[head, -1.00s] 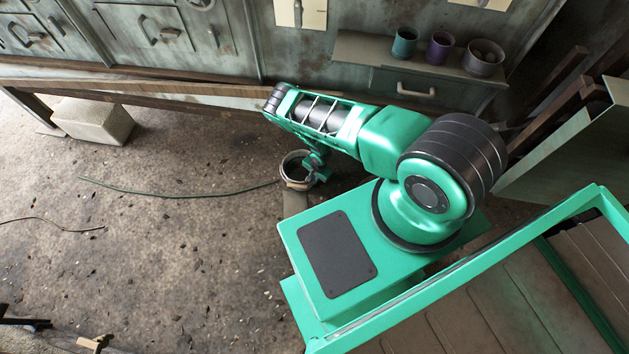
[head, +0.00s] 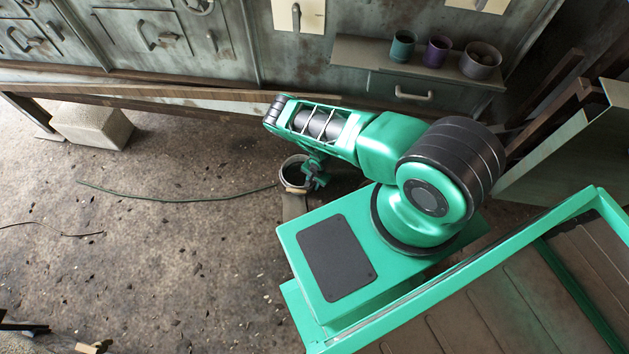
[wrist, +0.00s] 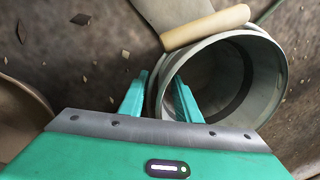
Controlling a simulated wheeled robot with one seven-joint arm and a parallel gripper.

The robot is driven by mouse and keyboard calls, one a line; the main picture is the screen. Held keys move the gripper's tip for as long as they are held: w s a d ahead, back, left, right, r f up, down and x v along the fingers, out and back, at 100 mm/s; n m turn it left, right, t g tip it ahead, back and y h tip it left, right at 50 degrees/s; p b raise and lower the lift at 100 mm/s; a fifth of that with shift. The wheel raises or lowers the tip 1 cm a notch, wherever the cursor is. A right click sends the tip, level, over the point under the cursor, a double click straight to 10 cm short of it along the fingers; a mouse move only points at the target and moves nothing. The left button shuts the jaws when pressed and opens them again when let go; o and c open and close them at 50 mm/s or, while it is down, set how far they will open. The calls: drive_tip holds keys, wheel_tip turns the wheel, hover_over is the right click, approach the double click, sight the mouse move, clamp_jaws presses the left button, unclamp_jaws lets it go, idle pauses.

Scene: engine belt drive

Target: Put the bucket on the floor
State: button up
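The bucket (head: 285,179) is a grey metal pail with a dark inside, in the middle of the head view. In the wrist view its round opening (wrist: 272,80) faces the camera, with a light wooden handle grip (wrist: 205,27) lying across the rim. My gripper (wrist: 161,90) straddles the bucket's near left rim, one teal finger outside the wall and one inside. In the head view my gripper (head: 317,175) is at the bucket's right side, partly hidden by the arm. The bucket's underside is hidden, so contact with the floor (head: 180,240) cannot be told.
A grey flat strip (head: 294,206) lies just below the bucket in the head view. A green cable (head: 170,200) runs left across the floor. A pale block (head: 92,126) stands at left. A cabinet shelf with several pots (head: 437,52) is behind. Floor at left is mostly free.

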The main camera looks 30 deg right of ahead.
wheel_tip(320, 180, up, 12)
drive_tip(key=s, duration=0.1)
drive_tip(key=shift+s+d+f, duration=0.15)
drive_tip(key=shift+d, duration=0.25)
idle(0.5)
